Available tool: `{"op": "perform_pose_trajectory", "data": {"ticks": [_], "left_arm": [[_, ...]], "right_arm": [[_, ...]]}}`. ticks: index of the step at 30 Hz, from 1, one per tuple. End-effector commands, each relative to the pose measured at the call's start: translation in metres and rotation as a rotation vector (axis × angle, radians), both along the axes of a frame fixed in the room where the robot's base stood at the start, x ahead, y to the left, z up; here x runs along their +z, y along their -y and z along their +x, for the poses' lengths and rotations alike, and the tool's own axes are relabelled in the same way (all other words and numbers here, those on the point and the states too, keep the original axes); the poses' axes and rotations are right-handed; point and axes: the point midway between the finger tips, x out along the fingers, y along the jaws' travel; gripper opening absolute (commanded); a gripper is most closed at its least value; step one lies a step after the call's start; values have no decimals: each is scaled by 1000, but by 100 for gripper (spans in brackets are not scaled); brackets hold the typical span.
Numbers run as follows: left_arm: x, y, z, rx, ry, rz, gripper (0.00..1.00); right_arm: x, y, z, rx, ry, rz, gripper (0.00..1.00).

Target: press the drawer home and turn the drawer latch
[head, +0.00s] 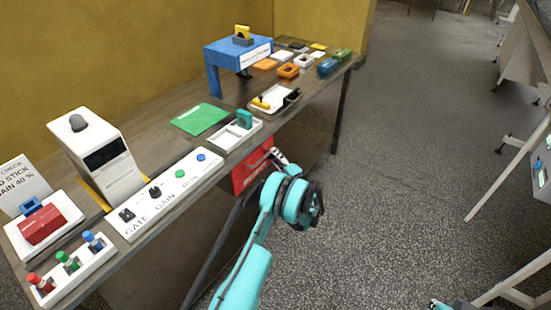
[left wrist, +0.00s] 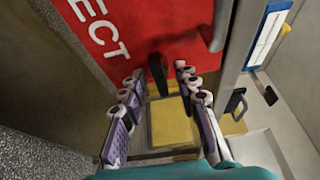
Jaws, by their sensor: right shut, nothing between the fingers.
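The red drawer front (head: 247,178) sits under the table's front edge. In the left wrist view its red face (left wrist: 112,30) fills the upper left, with the letters "ECT". A black upright tab (left wrist: 157,76), perhaps the latch, stands beside the red face. My left gripper (head: 277,157) is at the drawer; in its wrist view the fingers (left wrist: 163,92) are open, with the tab between their tips in the picture. I cannot tell whether they touch it. How far the drawer stands out is unclear. My right gripper (head: 437,303) only just shows at the bottom edge, shut and empty.
The table bears a white switch panel (head: 165,195), a white machine (head: 100,150), a green mat (head: 200,119), a white tray (head: 237,134) and a blue stand (head: 238,53). A grey post (left wrist: 240,50) and a second black handle (left wrist: 236,100) lie right of the fingers.

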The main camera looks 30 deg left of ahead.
Motion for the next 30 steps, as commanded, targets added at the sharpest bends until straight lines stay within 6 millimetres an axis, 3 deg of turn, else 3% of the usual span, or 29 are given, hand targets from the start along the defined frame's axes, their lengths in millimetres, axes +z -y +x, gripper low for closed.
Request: {"op": "perform_pose_trajectory", "data": {"ticks": [1, 3, 4, 17, 30], "left_arm": [[0, 0, 0, 0, 0, 0, 23], [0, 0, 0, 0, 0, 0, 5], [0, 0, 0, 0, 0, 0, 0], [0, 0, 0, 0, -48, 2, 0], [3, 0, 0, 0, -382, 28, 0]], "right_arm": [[0, 0, 0, 0, 0, 0, 0], [0, 0, 0, 0, 0, 0, 0], [0, 0, 0, 0, 0, 0, 0], [0, 0, 0, 0, 0, 0, 0], [1, 0, 0, 0, 0, 0, 0]]}}
